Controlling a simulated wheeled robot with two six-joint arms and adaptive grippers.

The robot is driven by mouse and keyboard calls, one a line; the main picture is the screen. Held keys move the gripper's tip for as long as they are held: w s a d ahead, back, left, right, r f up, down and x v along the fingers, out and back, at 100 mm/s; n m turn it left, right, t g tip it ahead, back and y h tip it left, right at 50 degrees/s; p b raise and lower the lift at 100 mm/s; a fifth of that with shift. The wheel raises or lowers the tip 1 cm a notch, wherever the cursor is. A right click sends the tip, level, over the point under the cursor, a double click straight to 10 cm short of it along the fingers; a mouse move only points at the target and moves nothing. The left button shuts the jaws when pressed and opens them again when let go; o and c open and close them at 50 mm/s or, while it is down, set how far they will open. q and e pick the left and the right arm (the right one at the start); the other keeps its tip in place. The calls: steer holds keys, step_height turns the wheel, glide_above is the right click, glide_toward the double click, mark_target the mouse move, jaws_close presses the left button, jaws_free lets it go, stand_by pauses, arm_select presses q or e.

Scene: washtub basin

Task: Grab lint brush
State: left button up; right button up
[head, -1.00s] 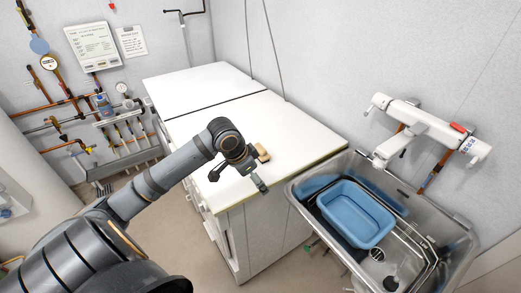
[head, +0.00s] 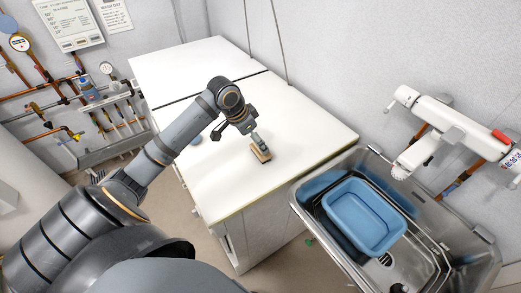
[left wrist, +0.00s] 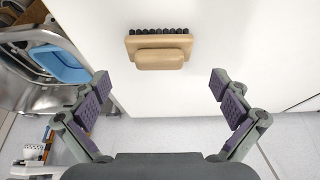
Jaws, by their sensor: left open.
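The lint brush (left wrist: 160,48) has a tan wooden body with a raised grip and a row of dark bristles. In the left wrist view it lies on the white top, centred beyond my open fingers and not between them. In the head view the brush (head: 260,153) lies on the white counter near its front part. My left gripper (left wrist: 160,95) is open and empty, with purple-padded fingers spread wide. In the head view the left gripper (head: 257,139) appears close to the brush, partly overlapping it in the picture. My right gripper is not in view.
The white counter top (head: 305,125) is otherwise mostly clear. A metal sink (head: 462,255) with a blue basin (head: 365,215) stands to its right, below a white wall-mounted tap unit (head: 450,130). Pipes and gauges (head: 50,110) run along the left wall.

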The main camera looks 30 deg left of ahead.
arm_select(q)
steer(key=shift+s+d+f, duration=0.15)
steer(key=shift+d+f, duration=0.05)
steer(key=shift+f, duration=0.3)
steer(key=x, duration=0.3)
steer(key=shift+a+f+p, duration=0.2)
steer(key=shift+f+p, duration=0.1)
steer(key=shift+f, duration=0.3)
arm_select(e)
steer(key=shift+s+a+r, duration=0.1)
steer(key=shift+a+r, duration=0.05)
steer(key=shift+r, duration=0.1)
arm_select(q)
steer(key=c, duration=1)
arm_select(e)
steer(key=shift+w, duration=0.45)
